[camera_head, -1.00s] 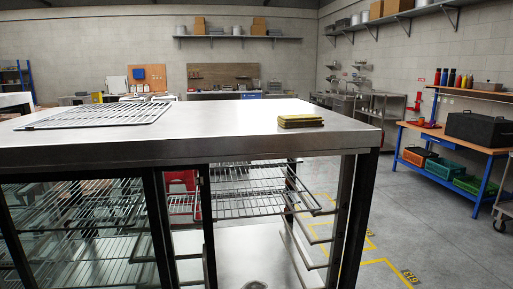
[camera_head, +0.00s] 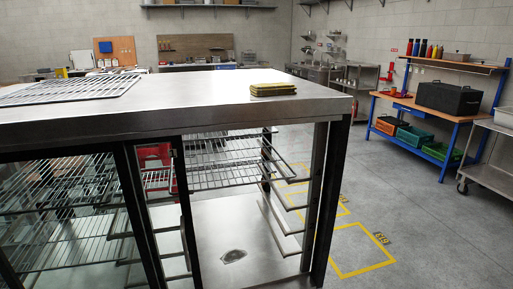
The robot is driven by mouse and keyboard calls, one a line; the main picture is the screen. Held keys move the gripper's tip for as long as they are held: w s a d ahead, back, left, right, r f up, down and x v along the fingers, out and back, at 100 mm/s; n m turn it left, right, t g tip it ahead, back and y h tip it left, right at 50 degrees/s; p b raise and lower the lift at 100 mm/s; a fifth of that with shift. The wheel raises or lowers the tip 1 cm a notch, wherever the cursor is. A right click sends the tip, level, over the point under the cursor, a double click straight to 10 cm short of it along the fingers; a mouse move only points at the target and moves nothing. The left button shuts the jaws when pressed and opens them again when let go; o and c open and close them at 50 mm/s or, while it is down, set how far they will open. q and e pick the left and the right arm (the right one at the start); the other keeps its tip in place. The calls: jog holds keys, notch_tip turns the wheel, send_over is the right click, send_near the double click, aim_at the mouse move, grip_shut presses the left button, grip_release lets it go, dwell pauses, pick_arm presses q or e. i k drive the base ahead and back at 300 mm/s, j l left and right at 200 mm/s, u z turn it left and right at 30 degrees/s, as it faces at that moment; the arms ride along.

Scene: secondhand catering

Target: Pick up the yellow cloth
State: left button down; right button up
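The yellow cloth (camera_head: 273,89) lies folded flat on the steel top of a cabinet (camera_head: 190,98), close to the right end of that top. It is yellow with dark edges, and nothing covers it. Neither of my grippers shows in the head view, so nothing is seen touching the cloth.
A wire rack (camera_head: 72,90) lies on the left of the cabinet top. A blue-legged workbench (camera_head: 425,125) with a black box (camera_head: 448,98) and crates stands at right, beside a steel trolley (camera_head: 490,145). Grey floor between is clear.

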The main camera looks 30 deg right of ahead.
aim_at(268, 89)
jog(key=i+j+z, duration=0.25)
jog(key=i, duration=0.2)
jog(key=i+j+z, duration=0.3)
jog(key=i, duration=0.15)
